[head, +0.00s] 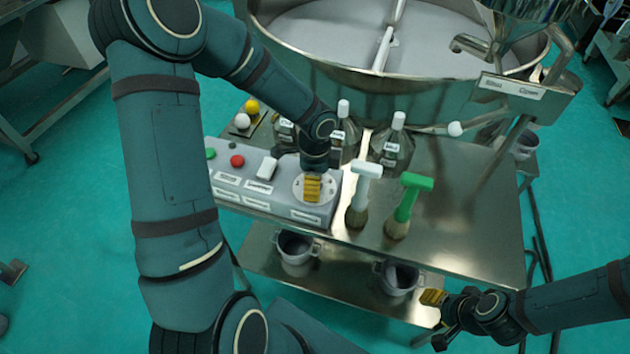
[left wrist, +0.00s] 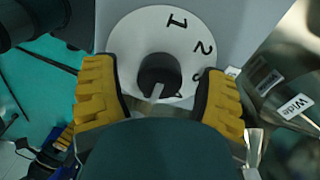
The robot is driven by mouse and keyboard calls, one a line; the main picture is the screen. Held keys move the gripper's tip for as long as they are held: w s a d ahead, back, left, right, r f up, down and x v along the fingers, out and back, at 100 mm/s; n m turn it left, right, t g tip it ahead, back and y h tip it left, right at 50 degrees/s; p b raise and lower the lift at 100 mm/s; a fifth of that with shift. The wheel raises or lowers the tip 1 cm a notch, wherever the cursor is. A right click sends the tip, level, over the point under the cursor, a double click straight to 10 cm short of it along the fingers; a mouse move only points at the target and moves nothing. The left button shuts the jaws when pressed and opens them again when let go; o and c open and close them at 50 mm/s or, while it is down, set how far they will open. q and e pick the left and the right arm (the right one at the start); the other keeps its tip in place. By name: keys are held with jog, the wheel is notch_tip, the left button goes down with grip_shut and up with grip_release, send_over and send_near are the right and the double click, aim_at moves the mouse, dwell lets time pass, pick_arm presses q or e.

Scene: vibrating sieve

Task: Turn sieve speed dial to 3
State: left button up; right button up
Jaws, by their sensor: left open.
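The speed dial (left wrist: 140,35) shows in the left wrist view as a white disc with the digits 1 and 2; a further mark is partly covered by a finger. Its black knob (left wrist: 160,70) has a pale pointer line toward the bottom of that picture. My left gripper (left wrist: 158,78) is open, with one yellow-padded finger on each side of the knob and gaps between. In the head view my left gripper (head: 313,187) is over the dial plate (head: 299,188) and hides the knob. My right gripper (head: 438,318) is open and empty at lower right.
The grey control box (head: 245,187) has a red button (head: 237,161) and a white switch (head: 267,168). A white-handled brush (head: 364,190) and a green-handled brush (head: 407,205) stand right of it. Bottles (head: 393,150) stand behind, near the sieve (head: 350,85). The table's right side (head: 480,225) is clear.

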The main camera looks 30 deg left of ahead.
pick_arm(q)
jog(key=c, duration=1.2)
jog(key=shift+c, duration=0.2)
jog(key=n+b, duration=0.2)
jog(key=n, duration=0.1)
jog(key=shift+f+n+b, duration=0.15)
jog(key=shift+n+b, duration=0.25)
jog(key=n+b, duration=0.3)
jog(key=n, duration=0.2)
jog(key=shift+n, duration=0.3)
jog(key=n+b, duration=0.1)
jog(key=n, duration=0.2)
jog(key=shift+b, duration=0.3)
jog(key=n+b, duration=0.1)
jog(key=n, duration=0.4)
jog(key=shift+t, duration=0.3)
jog(key=shift+n, duration=0.3)
